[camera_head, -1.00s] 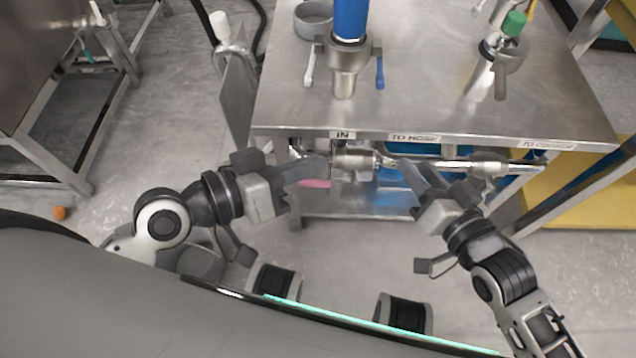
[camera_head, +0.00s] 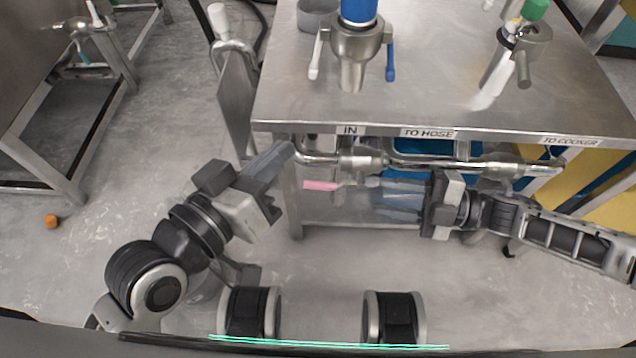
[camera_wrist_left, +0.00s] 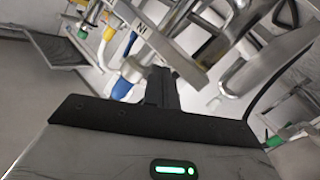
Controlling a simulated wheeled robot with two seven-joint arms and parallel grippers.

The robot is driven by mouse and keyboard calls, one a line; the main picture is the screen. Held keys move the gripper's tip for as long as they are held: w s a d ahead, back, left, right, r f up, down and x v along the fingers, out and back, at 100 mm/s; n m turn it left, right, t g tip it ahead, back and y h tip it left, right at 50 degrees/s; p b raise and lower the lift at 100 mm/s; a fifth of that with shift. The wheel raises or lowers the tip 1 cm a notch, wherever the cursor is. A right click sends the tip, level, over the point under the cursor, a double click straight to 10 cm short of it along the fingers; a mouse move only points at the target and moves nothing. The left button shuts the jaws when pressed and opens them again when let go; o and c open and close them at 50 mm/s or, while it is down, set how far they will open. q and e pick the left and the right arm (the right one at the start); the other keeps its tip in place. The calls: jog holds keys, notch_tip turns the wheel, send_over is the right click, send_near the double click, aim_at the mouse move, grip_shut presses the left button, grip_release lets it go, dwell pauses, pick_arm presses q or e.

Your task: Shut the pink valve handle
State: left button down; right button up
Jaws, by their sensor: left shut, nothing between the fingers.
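The pink valve handle (camera_head: 320,186) shows in the head view below the steel pipe (camera_head: 345,160) under the table's front edge. It lies roughly level, its pink end to the left and its metal end to the right. My left gripper (camera_head: 284,152) is shut and empty, up and left of the handle and apart from it. Its dark fingers (camera_wrist_left: 160,88) also show in the left wrist view, where I cannot make out the handle. My right gripper (camera_head: 374,194) points left, its fingertips just right of the handle's metal end; I cannot tell whether they touch it.
The steel table (camera_head: 430,100) carries a valve with blue and white levers (camera_head: 352,60) and a green-capped valve (camera_head: 515,55). Labels IN, TO HOSE and TO COOKER line its edge. A table leg (camera_head: 290,200) stands left of the handle. Floor is clear in front.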

aim_at(327, 185)
jog(key=a, duration=0.3)
jog(key=w+a+b, duration=0.1)
jog(key=a, duration=0.3)
jog(key=a+b, duration=0.1)
jog(key=a, duration=0.3)
jog(key=shift+w+a, duration=0.25)
jog(key=shift+w, duration=0.05)
pick_arm(q)
jog(key=shift+w+r+t+h, duration=0.25)
jog(key=shift+r+t, duration=0.1)
jog(key=shift+r, duration=0.15)
jog(key=shift+w+r+t+h, duration=0.15)
jog(key=shift+w+r+t, duration=0.1)
jog(key=shift+r+t, duration=0.15)
pick_arm(e)
jog(key=shift+a, duration=0.5)
grip_shut()
